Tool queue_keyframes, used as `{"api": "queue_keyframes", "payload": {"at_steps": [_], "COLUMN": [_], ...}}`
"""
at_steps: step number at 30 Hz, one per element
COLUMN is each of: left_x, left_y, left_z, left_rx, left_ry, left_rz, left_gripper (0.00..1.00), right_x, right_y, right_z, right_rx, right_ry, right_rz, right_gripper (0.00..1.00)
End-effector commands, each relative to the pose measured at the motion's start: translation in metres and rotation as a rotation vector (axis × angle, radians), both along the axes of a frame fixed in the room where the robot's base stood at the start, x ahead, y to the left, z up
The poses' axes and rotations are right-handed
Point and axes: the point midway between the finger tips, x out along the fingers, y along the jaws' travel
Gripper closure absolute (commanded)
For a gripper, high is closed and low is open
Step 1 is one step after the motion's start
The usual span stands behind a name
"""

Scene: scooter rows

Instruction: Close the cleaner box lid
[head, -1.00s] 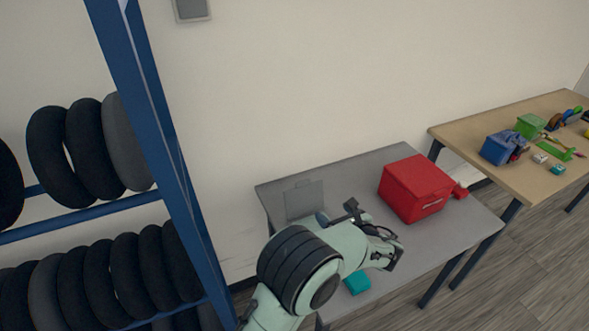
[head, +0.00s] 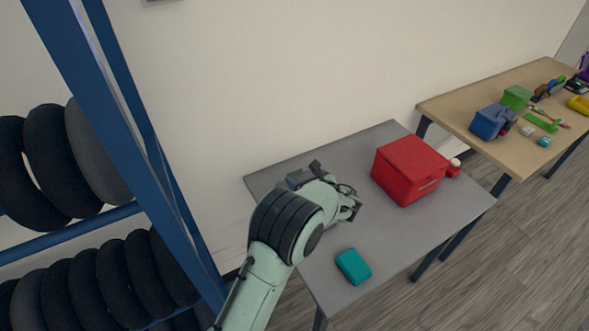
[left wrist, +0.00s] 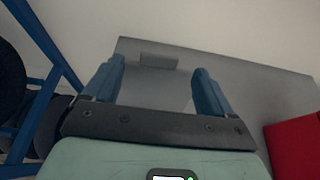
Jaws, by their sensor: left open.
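A flat grey panel with a small raised tab (left wrist: 158,61) shows between my left fingers in the left wrist view. It looks like the box lid, but I cannot tell its angle. In the head view my left arm and gripper hide most of that spot, and the box body is not clearly visible. My left gripper (head: 325,185) is over the left part of the grey table (head: 405,228). It also shows in the left wrist view (left wrist: 158,90), with its two blue fingers wide apart and nothing gripped. My right gripper is out of view.
A red box (head: 408,170) stands to the right on the grey table, with a small white-topped item (head: 455,165) beside it. A teal block (head: 353,266) lies near the front edge. A blue tyre rack (head: 135,130) stands left. A wooden table (head: 455,112) holds toys.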

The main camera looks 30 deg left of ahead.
Motion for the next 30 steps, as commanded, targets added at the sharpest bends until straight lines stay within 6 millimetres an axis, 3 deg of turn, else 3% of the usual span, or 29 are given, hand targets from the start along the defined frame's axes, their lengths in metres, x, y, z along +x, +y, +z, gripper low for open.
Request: {"api": "queue_keyframes", "payload": {"at_steps": [3,9,22,23,29,30], "left_x": [0.012,0.024,0.028,0.027,0.027,0.027], "left_y": [0.022,0.044,0.052,0.052,0.052,0.052], "left_z": [-0.007,-0.018,-0.024,-0.024,-0.024,-0.024], "left_rx": [0.002,0.0,0.0,-0.001,-0.001,-0.001], "left_ry": [-0.001,-0.001,0.0,-0.001,-0.001,-0.001], "left_rz": [0.002,0.0,-0.001,-0.001,-0.001,-0.001], "left_gripper": [0.15,0.15,0.15,0.21,0.86,0.91], "right_x": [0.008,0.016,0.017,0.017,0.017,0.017], "right_y": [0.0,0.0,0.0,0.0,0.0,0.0], "right_z": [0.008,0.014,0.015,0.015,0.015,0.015], "right_rx": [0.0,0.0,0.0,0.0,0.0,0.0], "right_ry": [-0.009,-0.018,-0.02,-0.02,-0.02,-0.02], "right_rz": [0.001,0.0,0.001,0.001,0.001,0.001], "right_gripper": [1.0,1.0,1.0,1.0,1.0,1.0]}}
